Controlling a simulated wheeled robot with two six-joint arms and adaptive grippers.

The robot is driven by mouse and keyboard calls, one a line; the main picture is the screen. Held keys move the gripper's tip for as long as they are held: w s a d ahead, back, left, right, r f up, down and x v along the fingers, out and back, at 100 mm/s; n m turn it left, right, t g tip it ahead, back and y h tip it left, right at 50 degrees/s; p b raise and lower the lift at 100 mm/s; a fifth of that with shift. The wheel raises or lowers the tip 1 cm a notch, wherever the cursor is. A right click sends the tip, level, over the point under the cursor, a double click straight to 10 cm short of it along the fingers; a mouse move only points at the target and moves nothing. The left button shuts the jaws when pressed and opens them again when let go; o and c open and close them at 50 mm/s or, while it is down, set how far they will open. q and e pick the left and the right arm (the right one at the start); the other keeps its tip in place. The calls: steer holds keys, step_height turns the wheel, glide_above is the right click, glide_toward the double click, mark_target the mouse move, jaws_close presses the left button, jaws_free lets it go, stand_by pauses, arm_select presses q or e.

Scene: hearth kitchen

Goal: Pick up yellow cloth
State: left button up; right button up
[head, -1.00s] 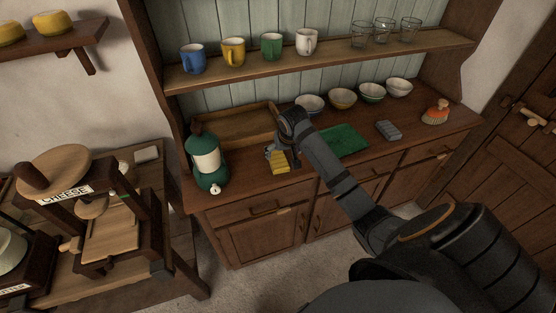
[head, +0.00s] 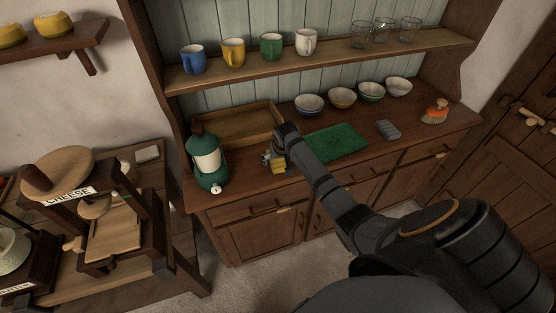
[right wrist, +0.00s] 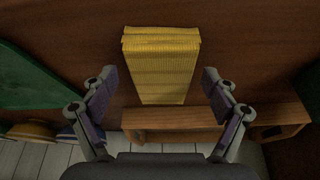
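The yellow cloth (right wrist: 161,65) lies folded on the wooden counter. In the right wrist view it is in the upper middle, its lower end between the open fingers of my right gripper (right wrist: 157,88), with a gap on both sides. In the head view only a small part of the cloth (head: 278,168) shows below my right gripper (head: 270,158); my wrist hides the rest. Whether the fingers are above the cloth or level with it I cannot tell. My left gripper is not in view.
A green cloth or mat (head: 336,143) lies right of my gripper. A green-and-cream dispenser (head: 207,163) stands to the left. A wooden tray (head: 238,126) is behind.

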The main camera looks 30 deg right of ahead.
mark_target(279, 160)
steer(key=c, duration=0.9)
steer(key=shift+c, duration=0.2)
steer(key=shift+r, duration=0.25)
step_height(279, 160, up, 3)
steer(key=shift+f+b, duration=0.1)
steer(key=shift+b, duration=0.65)
steer(key=s+r, duration=0.2)
steer(key=s+a+r, duration=0.1)
steer(key=r, duration=0.1)
steer(key=shift+s+r, duration=0.25)
steer(key=shift+s, duration=0.1)
steer(key=s+a+r+b, duration=0.1)
steer(key=s+a+r, duration=0.2)
steer(key=s, duration=0.6)
steer(key=shift+v, duration=1.15)
